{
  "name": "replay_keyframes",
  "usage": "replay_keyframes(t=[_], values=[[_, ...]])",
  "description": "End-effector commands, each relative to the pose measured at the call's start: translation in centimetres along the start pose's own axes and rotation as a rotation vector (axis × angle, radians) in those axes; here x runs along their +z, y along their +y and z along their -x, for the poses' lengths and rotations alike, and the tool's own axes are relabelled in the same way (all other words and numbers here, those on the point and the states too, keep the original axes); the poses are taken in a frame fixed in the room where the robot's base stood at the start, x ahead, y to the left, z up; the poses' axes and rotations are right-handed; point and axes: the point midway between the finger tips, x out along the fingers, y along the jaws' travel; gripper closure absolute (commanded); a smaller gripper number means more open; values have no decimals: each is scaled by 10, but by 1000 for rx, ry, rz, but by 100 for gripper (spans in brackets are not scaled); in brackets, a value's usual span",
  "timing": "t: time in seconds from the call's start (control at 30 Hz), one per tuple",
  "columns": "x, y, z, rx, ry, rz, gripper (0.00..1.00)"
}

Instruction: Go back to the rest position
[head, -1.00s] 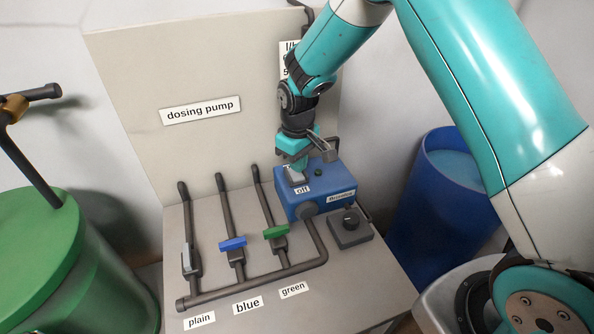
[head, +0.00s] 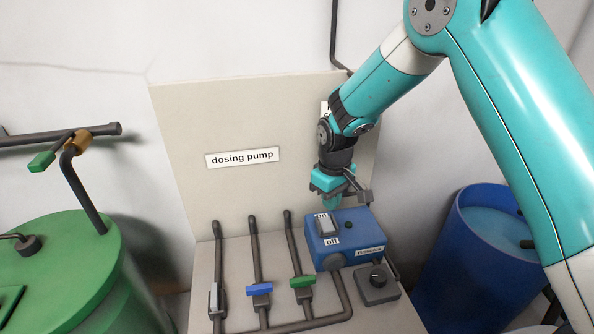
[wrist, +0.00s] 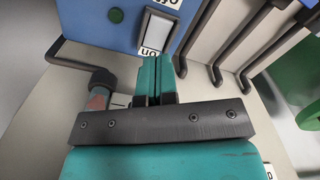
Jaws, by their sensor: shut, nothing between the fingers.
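My gripper (head: 332,200) is shut and empty, pointing down just behind and above the blue dosing pump box (head: 362,226). Its closed teal fingers also show in the wrist view (wrist: 157,75), near the white rocker switch (wrist: 159,30). The rocker switch (head: 325,225) sits on top of the pump, between an upper label and the "off" label (head: 332,241). In the head view the fingertips look apart from the switch. I cannot tell which way the rocker is pressed.
Three valves with a grey handle (head: 213,299), a blue handle (head: 260,289) and a green handle (head: 302,282) stand left of the pump. A green tank (head: 60,270) and a blue barrel (head: 470,270) flank the panel.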

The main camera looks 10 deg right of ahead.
Motion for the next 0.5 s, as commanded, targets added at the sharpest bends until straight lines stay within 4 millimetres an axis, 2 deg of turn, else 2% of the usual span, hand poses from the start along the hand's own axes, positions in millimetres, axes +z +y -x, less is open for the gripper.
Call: replay_keyframes(t=[0.13, 0.27, 0.37, 0.5], values=[[4, -7, 10, -12, 14, 1, 100], [23, -32, 42, -55, 53, 8, 100], [53, -61, 72, -105, 90, 16, 100], [106, -104, 103, -178, 136, 36, 100]])
